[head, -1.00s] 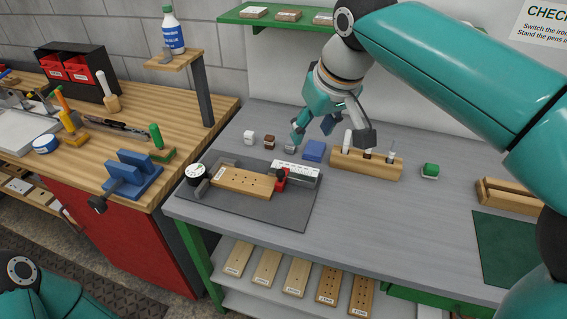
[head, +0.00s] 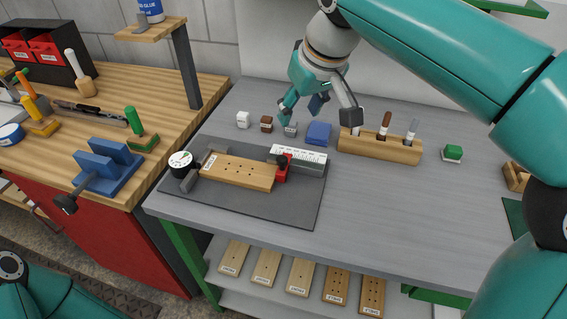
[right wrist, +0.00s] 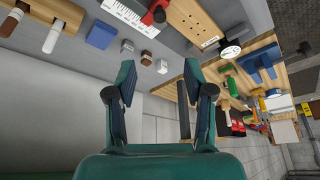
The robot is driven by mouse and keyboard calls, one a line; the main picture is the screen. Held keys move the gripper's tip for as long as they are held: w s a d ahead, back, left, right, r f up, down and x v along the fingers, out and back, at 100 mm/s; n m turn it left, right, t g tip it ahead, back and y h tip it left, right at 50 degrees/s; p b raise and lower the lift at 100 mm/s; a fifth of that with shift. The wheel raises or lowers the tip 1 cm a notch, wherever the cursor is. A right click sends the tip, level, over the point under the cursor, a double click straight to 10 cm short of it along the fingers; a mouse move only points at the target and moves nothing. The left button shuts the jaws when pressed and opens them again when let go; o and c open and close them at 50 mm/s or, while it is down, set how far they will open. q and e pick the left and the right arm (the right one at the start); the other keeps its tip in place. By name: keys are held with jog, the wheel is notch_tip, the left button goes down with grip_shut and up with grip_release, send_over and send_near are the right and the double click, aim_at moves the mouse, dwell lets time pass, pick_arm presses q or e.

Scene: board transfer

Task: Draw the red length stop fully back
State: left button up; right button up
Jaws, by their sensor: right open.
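The red length stop (head: 283,170) stands at the right end of a wooden board (head: 238,173), beside the white ruler scale (head: 305,160); a dark knob is on top. It appears to touch the board's end or lie very close to it. It also shows at the top edge of the right wrist view (right wrist: 156,13). My right gripper (head: 318,110) is open and empty, in the air behind and above the fixture, near the small blocks. In the right wrist view its two fingers (right wrist: 160,68) are spread apart, with nothing between them. My left gripper is out of view.
A dial gauge (head: 180,163) is at the board's left end, on a dark base plate (head: 255,205). Behind are small white, brown and grey blocks, a blue block (head: 318,133) and a wooden pen holder (head: 380,150).

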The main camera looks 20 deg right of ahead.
aim_at(282, 159)
jog(key=x, duration=0.6)
jog(key=b+x, duration=0.1)
jog(key=x, duration=0.5)
jog(key=b+x, duration=0.1)
jog(key=x, duration=0.5)
jog(key=shift+s+f, duration=0.25)
jog(key=shift+f, duration=0.1)
jog(key=shift+c, duration=0.2)
grip_shut()
